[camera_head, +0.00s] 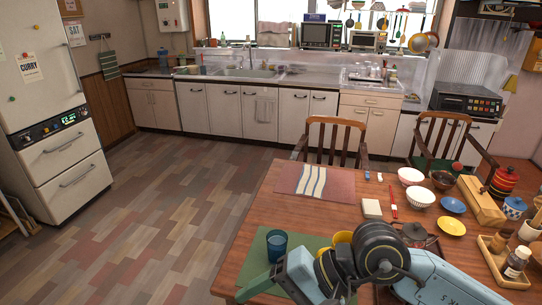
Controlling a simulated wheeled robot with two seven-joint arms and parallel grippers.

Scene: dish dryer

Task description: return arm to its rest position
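My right arm (450,282) reaches in from the lower right, low over the front of the wooden table (262,205). Its gripper (262,284) points left over the green placemat (312,243), in front of a dark blue cup (277,240). I cannot tell whether its fingers are open or touch anything. The arm's black joint hides part of a yellow cup or bowl (342,238) and part of a lidded pot (415,232). My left gripper is not in view.
Bowls (411,176), small plates (452,205), a red-handled utensil (394,212) and a bottle (516,262) crowd the table's right side. Two chairs (335,138) stand behind. The floor (150,220) to the left is clear.

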